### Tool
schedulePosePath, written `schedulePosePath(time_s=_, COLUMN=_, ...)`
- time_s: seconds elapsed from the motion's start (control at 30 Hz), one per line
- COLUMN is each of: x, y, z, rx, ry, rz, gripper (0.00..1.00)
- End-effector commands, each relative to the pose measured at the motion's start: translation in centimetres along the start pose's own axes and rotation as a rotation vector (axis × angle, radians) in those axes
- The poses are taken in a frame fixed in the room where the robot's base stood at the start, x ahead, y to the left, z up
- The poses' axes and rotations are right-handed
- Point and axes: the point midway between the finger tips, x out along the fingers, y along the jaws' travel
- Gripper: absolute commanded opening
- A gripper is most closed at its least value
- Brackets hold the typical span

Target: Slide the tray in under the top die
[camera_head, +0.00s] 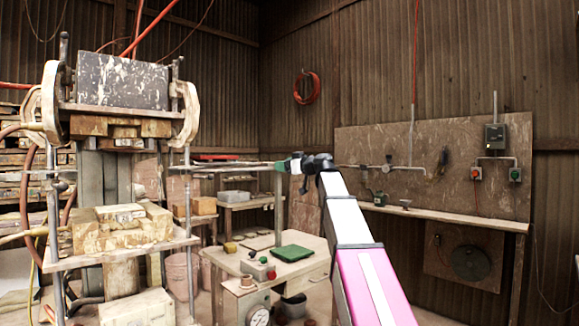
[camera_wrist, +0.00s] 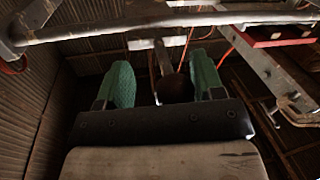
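The press stands at the left of the head view. I cannot tell for sure which part is the tray. My gripper (camera_head: 290,164) is right of the press and apart from it. In the wrist view its green fingers (camera_wrist: 163,68) stand apart. A dark rounded thing (camera_wrist: 175,88) shows between them with gaps at both sides, and it does not look gripped.
A small table (camera_head: 270,255) with a green pad (camera_head: 292,253) and a control box (camera_head: 258,268) stands below my arm. In the wrist view a metal bar (camera_wrist: 160,30) crosses the top, and a red-edged metal frame (camera_wrist: 275,38) is at upper right.

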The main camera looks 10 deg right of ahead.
Motion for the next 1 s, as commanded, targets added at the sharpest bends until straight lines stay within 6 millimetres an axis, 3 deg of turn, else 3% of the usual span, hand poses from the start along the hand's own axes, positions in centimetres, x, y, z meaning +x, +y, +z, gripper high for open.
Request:
schedulePosePath(time_s=0.1, x=-0.2, y=1.4, z=0.2, rx=-0.001, ry=-0.001, rz=0.001, gripper=0.6)
schedulePosePath(time_s=0.27, x=-0.4, y=2.1, z=0.4, rx=0.0, ry=0.0, rz=0.0, gripper=0.6)
schedulePosePath(time_s=0.67, x=-0.5, y=2.1, z=0.4, rx=-0.001, ry=0.0, rz=0.0, gripper=0.6)
schedulePosePath(time_s=1.0, x=-2.5, y=2.1, z=0.5, rx=-0.001, ry=0.0, rz=0.0, gripper=0.6)
